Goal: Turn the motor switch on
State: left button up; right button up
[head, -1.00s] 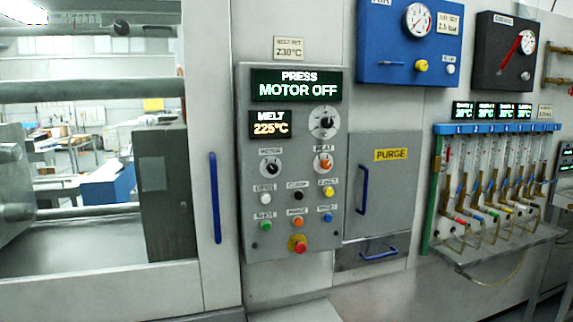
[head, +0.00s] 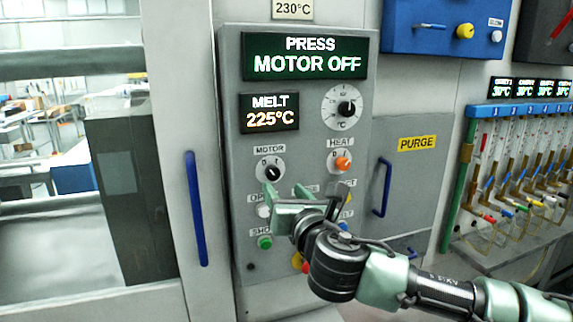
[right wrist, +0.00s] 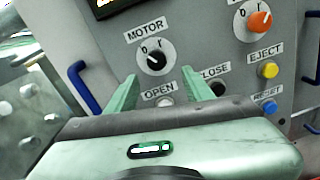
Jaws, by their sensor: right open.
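The motor switch (head: 272,173) is a black rotary knob on a white round plate under the MOTOR label on the grey press panel. It also shows in the right wrist view (right wrist: 156,60), just beyond my fingers and left of their middle. The display (head: 305,56) reads PRESS MOTOR OFF. My right gripper (head: 287,190) is open and empty in front of the panel, a little below and right of the knob. In the right wrist view its two green fingers (right wrist: 160,88) stand apart below the knob. It hides part of the lower buttons. My left gripper is not in view.
The orange HEAT knob (head: 343,163) is right of the motor switch. The white OPEN button (right wrist: 165,101) and black CLOSE button (right wrist: 218,89) lie close to my fingers. A blue door handle (head: 196,208) is at the left, and the PURGE door handle (head: 383,188) at the right.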

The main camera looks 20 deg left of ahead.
aim_at(274, 175)
jog(key=shift+w+a+r+n+p, duration=0.3)
jog(key=shift+w+a+r+p, duration=0.3)
jog(key=shift+w, duration=0.2)
jog(key=x, duration=0.3)
jog(key=shift+w+a+f+p, duration=0.1)
jog(key=shift+w+a+p, duration=0.2)
jog(key=shift+p, duration=0.1)
jog(key=shift+w+a, duration=0.3)
jog(key=shift+w, duration=0.3)
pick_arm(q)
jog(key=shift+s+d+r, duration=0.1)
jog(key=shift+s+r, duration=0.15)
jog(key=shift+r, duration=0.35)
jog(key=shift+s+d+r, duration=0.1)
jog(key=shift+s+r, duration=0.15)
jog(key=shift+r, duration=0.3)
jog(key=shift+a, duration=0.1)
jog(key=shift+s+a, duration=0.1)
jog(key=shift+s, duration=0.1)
pick_arm(e)
grip_shut()
